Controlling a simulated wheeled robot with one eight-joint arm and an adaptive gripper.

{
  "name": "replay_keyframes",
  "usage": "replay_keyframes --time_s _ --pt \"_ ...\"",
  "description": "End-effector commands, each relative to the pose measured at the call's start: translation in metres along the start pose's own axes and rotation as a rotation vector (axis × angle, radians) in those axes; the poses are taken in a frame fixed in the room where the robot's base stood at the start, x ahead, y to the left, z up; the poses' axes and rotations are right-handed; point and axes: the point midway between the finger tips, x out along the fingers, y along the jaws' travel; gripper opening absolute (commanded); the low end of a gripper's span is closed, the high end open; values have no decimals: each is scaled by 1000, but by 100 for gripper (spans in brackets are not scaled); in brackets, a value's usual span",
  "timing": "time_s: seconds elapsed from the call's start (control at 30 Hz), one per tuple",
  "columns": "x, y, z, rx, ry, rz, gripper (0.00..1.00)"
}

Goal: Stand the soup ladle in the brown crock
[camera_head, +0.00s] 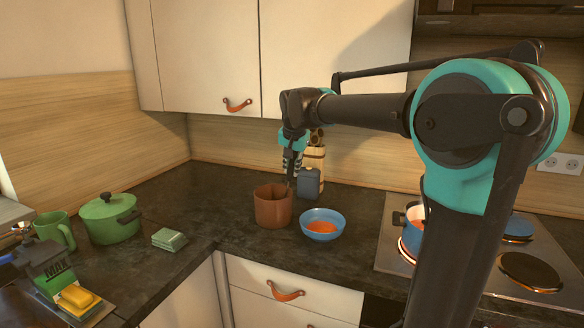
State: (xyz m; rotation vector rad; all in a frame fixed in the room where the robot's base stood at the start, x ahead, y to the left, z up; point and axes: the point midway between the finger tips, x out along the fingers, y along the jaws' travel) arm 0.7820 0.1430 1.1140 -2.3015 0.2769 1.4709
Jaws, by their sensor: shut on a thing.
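The brown crock (271,209) stands upright on the dark counter, left of a blue bowl. My gripper (289,172) points down at the crock's back right rim and is shut on a thin, dark thing, apparently the soup ladle's handle. The ladle's bowl does not show; I cannot tell whether its lower end is inside the crock or behind it.
The blue bowl (322,226) with orange contents stands close right of the crock. A dark grey canister (308,184) and a wooden holder (316,158) stand behind. A green pot (108,220) is left; a blue pan (411,238) sits on the stove at right.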

Motion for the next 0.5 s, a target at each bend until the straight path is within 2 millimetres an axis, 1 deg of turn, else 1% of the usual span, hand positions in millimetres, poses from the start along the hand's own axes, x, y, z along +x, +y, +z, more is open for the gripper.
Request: replay_keyframes --time_s 0.27,0.3,0.47,0.5 --pt "1 0 0 0 0 0 0" --pt "1 0 0 0 0 0 20" --pt "1 0 0 0 0 0 40" --pt "1 0 0 0 0 0 41"
